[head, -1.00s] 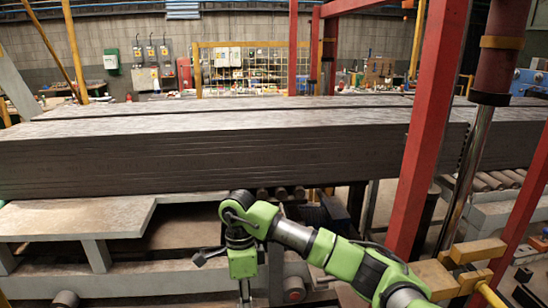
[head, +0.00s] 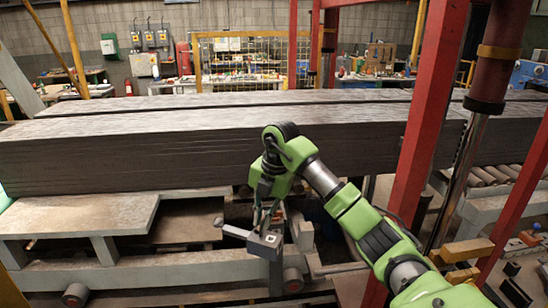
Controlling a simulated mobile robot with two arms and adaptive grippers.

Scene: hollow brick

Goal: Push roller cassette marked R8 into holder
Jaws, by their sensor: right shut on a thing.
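My right gripper (head: 264,218) points down at the end of the green arm, in front of the stack of long grey slabs. It is shut on a small grey block (head: 264,243) with a pale patch on its top and a bar sticking out to the left. This looks like the roller cassette, but no R8 mark can be read. The block hangs in front of the grey lower frame (head: 150,272). A holder cannot be clearly made out; the arm and block cover part of the frame. My left gripper is not in view.
The long slab stack (head: 130,155) spans the view behind the arm. A red post (head: 425,130) and a cylinder with a shiny rod (head: 463,180) stand close on the right. A grey plate (head: 80,213) juts out at left.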

